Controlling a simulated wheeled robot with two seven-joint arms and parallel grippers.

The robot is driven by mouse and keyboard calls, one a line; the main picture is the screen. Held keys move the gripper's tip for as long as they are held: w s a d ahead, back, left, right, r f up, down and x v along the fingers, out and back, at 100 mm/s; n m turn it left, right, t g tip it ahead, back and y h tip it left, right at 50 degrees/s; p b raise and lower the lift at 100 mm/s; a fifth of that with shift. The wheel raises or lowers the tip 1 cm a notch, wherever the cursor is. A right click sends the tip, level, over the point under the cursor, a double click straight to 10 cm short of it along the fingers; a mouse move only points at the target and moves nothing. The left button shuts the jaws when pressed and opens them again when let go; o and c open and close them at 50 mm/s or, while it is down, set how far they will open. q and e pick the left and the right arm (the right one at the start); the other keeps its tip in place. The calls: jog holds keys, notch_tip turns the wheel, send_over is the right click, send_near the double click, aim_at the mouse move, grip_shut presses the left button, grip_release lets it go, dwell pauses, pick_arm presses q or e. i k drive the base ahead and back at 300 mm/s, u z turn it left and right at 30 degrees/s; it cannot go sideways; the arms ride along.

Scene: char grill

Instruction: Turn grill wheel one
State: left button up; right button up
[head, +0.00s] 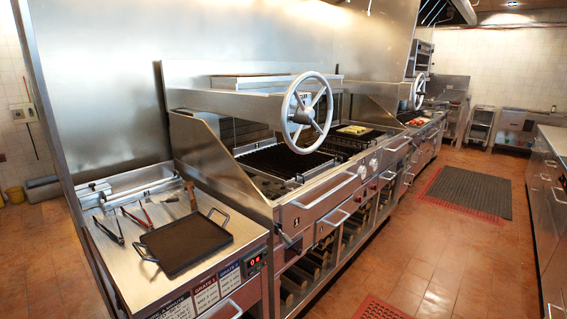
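The nearer grill wheel (297,135) is a large grey spoked handwheel on the front of the first char grill, standing upright above the grate. A second, smaller-looking wheel (418,92) is mounted farther along the line, at the back right. The dark grill grate (285,160) lies below and behind the nearer wheel. Neither of my grippers shows in the head view, so nothing is seen touching the wheel.
A steel side table (120,262) at the front left holds a black tray (185,243) and several tools. Grill front handles (322,193) stick out below the wheel. The tiled floor (425,255) to the right is open, with a dark mat (466,192) on it.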

aim_at(306, 115)
jog(key=z, duration=1.9)
jog(key=i, duration=0.95)
jog(key=u, duration=1.05)
